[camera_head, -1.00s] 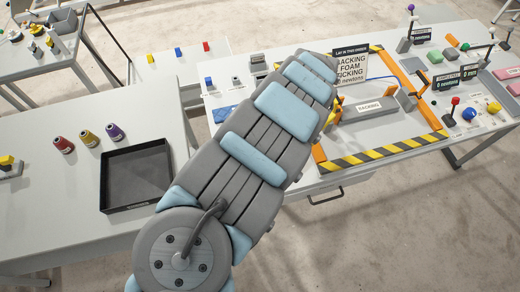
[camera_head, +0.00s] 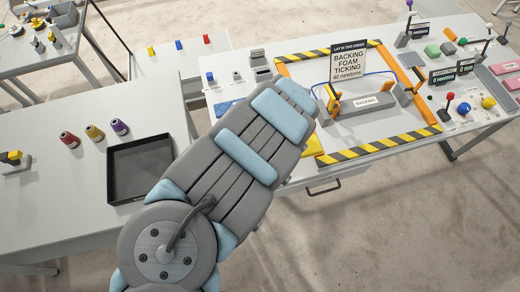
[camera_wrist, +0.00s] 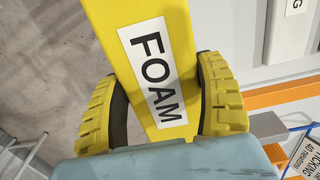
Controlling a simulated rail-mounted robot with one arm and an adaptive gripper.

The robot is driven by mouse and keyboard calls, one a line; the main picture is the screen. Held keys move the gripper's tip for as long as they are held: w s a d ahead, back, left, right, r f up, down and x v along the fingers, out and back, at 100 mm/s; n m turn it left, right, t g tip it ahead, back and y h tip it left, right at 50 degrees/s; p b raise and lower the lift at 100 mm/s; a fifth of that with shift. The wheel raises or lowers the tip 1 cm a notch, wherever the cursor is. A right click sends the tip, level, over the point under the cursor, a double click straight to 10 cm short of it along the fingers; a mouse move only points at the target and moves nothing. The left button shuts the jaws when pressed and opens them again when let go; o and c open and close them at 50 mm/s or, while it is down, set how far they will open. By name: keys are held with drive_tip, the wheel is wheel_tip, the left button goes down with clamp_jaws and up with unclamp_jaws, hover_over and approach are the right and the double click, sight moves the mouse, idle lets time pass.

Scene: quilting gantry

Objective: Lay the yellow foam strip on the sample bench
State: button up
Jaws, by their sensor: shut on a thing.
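My gripper (camera_wrist: 158,84) has two ribbed yellow fingers, shut on the yellow foam strip (camera_wrist: 138,14) from both sides. The strip reads FOAM on a white label and runs out of the wrist view at the top. That bench (camera_head: 228,97) carries a yellow-black striped frame (camera_head: 385,145) with a grey BACKING piece (camera_head: 372,112) inside. I cannot tell if the strip touches the bench.
A sign (camera_head: 349,64) stands at the frame's back and orange bars (camera_head: 410,92) at its right. Levers, knobs and displays (camera_head: 462,70) crowd the bench's right end. The left table holds a black tray (camera_head: 140,168) and several spools (camera_head: 94,132).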

drive_tip(key=w+a+f+b, duration=0.2)
drive_tip(key=b, duration=0.2)
drive_tip(key=w+a+f+b, duration=0.2)
drive_tip(key=w+b, duration=0.1)
drive_tip(key=b, duration=0.1)
drive_tip(key=shift+a+f+b, duration=0.15)
drive_tip(key=shift+f+b, duration=0.15)
drive_tip(key=shift+w+a+f+b, duration=0.2)
drive_tip(key=shift+w+a+b, duration=0.15)
drive_tip(key=shift+w+b, duration=0.1)
drive_tip(key=shift+w+a+f, duration=0.4)
drive_tip(key=shift+f, duration=0.25)
drive_tip(key=shift+w+a+f, duration=0.35)
drive_tip(key=shift+w+f, duration=0.05)
drive_tip(key=shift+f, duration=0.25)
drive_tip(key=shift+w+a+f+b, duration=0.15)
drive_tip(key=shift+w+f+b, duration=0.05)
drive_tip(key=shift+f+b, duration=0.15)
drive_tip(key=shift+w+a+f, duration=0.1)
drive_tip(key=shift+a+f, duration=0.1)
drive_tip(key=shift+f, duration=1.45)
drive_tip(key=shift+f, duration=0.1)
